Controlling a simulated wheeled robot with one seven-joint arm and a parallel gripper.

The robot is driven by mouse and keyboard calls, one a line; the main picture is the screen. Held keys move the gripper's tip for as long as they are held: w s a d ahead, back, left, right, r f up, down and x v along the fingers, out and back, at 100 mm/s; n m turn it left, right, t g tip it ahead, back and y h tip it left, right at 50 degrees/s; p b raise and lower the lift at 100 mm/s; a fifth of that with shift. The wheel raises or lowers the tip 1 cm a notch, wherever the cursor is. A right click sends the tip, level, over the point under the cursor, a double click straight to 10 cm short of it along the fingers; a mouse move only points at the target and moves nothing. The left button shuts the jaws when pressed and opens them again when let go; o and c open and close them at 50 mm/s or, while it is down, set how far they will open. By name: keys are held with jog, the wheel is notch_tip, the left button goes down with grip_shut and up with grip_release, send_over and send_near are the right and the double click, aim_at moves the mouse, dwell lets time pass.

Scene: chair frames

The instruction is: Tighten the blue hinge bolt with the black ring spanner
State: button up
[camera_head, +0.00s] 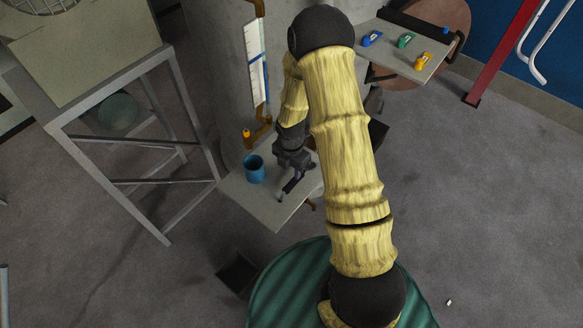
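My gripper (292,168) is low over a small pale shelf, partly covered by my arm. Its fingers are too small and dark to tell open from shut. A dark, slim tool (291,185), possibly the black ring spanner, slants just below the fingers, with a light tip toward the shelf's front. I cannot tell whether it is gripped or lies on the shelf. I cannot make out the blue hinge bolt for certain.
A blue cup (255,168) stands left of my gripper on the shelf (256,201). A pillar (220,60) bears a white panel (254,60) with brown brackets. A metal frame (125,182) stands left. Blue, green and yellow items (404,40) sit on a board upper right.

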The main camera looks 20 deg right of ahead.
aim_at(292, 182)
notch_tip(292, 182, down, 8)
jog(key=b, duration=0.6)
jog(key=shift+b, duration=0.3)
jog(key=shift+r, duration=0.1)
jog(key=shift+c, duration=1.2)
grip_shut()
jog(key=shift+r+p, duration=2.25)
jog(key=shift+r, duration=0.35)
